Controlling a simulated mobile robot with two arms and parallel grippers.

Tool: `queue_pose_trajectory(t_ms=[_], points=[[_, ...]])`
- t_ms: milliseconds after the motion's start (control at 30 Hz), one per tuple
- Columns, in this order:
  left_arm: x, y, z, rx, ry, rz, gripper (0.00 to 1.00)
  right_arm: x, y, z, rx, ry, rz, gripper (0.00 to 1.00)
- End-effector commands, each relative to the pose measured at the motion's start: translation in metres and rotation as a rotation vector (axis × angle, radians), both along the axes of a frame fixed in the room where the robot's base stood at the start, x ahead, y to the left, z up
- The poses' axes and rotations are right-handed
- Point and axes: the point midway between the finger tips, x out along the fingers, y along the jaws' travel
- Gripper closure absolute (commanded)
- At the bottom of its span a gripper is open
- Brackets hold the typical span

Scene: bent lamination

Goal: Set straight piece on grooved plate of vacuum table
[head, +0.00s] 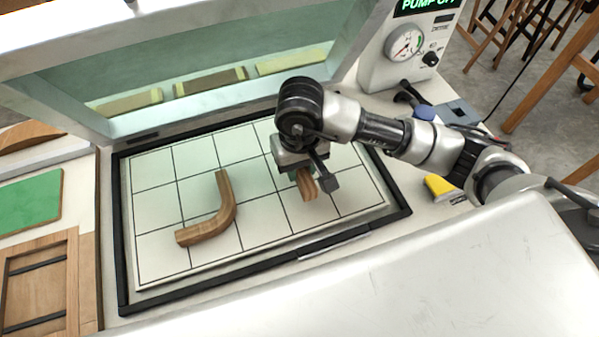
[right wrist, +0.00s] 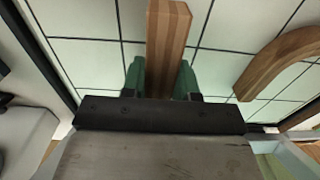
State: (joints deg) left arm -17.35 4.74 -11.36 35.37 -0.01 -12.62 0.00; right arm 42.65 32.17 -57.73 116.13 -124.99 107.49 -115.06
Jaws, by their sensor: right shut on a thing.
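The straight piece (head: 307,188) is a striped brown wooden bar held over the right part of the grooved plate (head: 265,218). In the right wrist view the straight piece (right wrist: 167,40) runs lengthwise between the green finger pads. My right gripper (head: 302,176) is shut on it; its pads also show in the right wrist view (right wrist: 160,80). The gripper hides part of the piece in the head view. I cannot tell whether the piece touches the plate. The plate is pale with dark grid grooves, inside the black-edged vacuum table (head: 235,270). My left gripper is not in view.
A bent wooden piece (head: 228,212) lies left of my gripper on the plate. A raised lid with a greenish window (head: 200,60) stands behind. A pump box with a gauge (head: 405,42) reads "PUMP OFF". A yellow block (head: 440,187) lies at right. Plate squares between the pieces are clear.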

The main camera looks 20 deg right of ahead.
Motion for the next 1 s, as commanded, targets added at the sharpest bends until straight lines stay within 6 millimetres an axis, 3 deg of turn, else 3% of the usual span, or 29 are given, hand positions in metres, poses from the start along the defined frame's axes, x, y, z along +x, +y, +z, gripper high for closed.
queue_pose_trajectory(t_ms=[267, 700, 733, 867, 1000], points=[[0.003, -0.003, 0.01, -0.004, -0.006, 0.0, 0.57, -0.001, 0.0, -0.035, 0.0, 0.003, 0.0, 0.95], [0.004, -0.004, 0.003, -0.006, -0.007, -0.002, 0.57, -0.001, 0.0, -0.043, -0.001, 0.0, 0.001, 0.95], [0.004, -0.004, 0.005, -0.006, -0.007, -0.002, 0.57, -0.001, 0.0, -0.041, -0.001, 0.0, 0.001, 0.66], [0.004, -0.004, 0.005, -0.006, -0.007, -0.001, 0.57, -0.001, 0.0, -0.041, -0.001, 0.001, 0.001, 0.46], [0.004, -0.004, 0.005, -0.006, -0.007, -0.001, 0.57, -0.001, 0.0, -0.04, -0.001, 0.001, 0.001, 0.45]])
